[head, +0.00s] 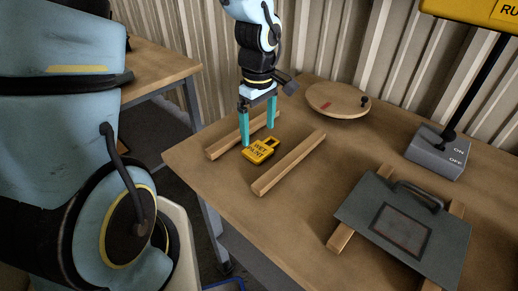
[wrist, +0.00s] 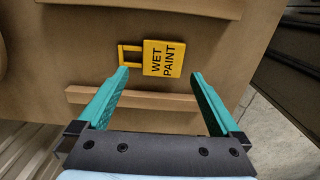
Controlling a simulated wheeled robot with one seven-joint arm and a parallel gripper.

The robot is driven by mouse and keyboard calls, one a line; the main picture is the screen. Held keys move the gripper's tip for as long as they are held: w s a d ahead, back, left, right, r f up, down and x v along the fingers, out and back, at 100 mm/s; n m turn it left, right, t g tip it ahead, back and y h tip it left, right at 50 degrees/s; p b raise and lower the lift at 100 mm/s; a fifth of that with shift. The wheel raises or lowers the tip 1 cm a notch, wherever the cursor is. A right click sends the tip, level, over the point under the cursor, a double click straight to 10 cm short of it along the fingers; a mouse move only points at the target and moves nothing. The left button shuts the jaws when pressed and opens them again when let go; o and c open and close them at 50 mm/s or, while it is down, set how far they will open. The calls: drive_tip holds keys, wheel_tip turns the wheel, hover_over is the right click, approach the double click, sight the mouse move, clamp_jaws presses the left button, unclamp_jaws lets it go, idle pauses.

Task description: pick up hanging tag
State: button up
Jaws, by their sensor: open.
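The hanging tag (head: 261,150) is a small yellow plate with a loop handle and the black words "WET PAINT". It lies on the wooden table between two wooden strips. In the wrist view the tag (wrist: 162,58) lies beyond the fingertips, its loop to the left. My gripper (head: 259,118) has two teal fingers, spread apart and empty, above and just behind the tag in the head view. In the wrist view my gripper (wrist: 158,76) opens toward the tag, with a wooden strip crossing between the fingers.
Wooden strips (head: 289,163) flank the tag. A round wooden disc (head: 338,101) lies behind. A grey panel with a handle (head: 361,209) rests on wooden supports at right. A grey switch box (head: 436,151) carries a yellow sign (head: 480,10) on a post. The table's left edge is near.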

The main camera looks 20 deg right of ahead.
sight(258, 150)
drive_tip(key=shift+s+a+f+p, duration=0.1)
drive_tip(key=shift+f+p, duration=0.3)
drive_tip(key=shift+f, duration=1.05)
drive_tip(key=shift+s+a+f+p, duration=0.1)
drive_tip(key=shift+f+p, duration=0.25)
drive_tip(key=shift+f, duration=1.1)
drive_tip(key=c, duration=1.2)
drive_tip(key=shift+o, duration=0.2)
drive_tip(key=shift+r, duration=0.1)
wheel_tip(258, 150, up, 10)
drive_tip(key=b, duration=0.1)
